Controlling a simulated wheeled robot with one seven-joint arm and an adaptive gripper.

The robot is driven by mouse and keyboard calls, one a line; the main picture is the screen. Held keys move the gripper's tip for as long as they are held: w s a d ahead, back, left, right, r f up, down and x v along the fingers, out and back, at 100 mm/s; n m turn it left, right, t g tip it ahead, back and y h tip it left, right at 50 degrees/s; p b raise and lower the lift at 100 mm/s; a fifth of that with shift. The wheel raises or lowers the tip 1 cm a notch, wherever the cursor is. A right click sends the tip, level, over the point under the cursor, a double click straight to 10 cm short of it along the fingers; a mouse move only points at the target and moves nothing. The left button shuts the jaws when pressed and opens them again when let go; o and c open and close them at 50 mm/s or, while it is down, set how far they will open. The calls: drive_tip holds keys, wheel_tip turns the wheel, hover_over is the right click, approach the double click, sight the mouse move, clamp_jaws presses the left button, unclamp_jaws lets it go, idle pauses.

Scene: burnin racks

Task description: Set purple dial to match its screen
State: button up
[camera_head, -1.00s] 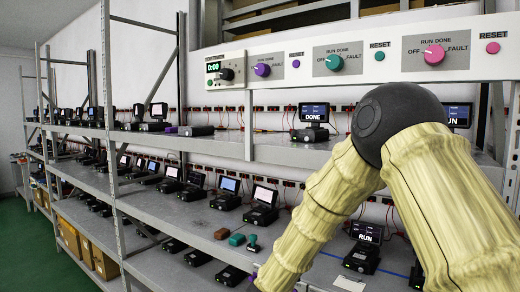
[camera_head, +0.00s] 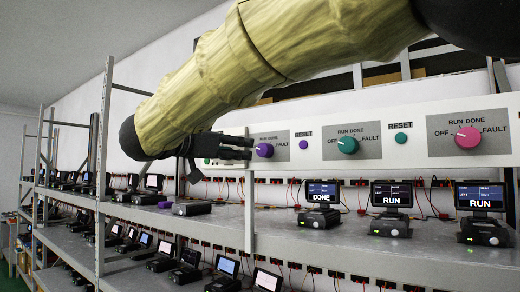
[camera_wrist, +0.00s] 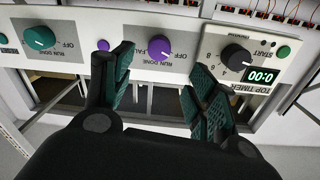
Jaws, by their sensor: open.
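The purple dial (camera_head: 264,150) is on the white panel in the head view, among the labels OFF, RUN, DONE and FAULT. It also shows, upside down, in the wrist view (camera_wrist: 160,47). Its pointer is too small to read. My gripper (camera_head: 250,148) is just left of the dial in the head view. In the wrist view my gripper (camera_wrist: 158,66) is open and empty, its fingers either side of the dial and apparently not touching it. Below the panel, one screen (camera_head: 322,192) reads DONE and two others read RUN (camera_head: 390,195) (camera_head: 480,196). Which screen belongs to the purple dial is unclear.
A teal dial (camera_head: 348,145) and a pink dial (camera_head: 467,138) share the panel, with small reset buttons between. A rack upright (camera_head: 249,200) stands below the gripper.

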sight(261, 149)
drive_tip(key=p+x, duration=0.5)
drive_tip(key=x, duration=0.6)
drive_tip(key=shift+s+d+r, duration=0.1)
drive_tip(key=c, duration=1)
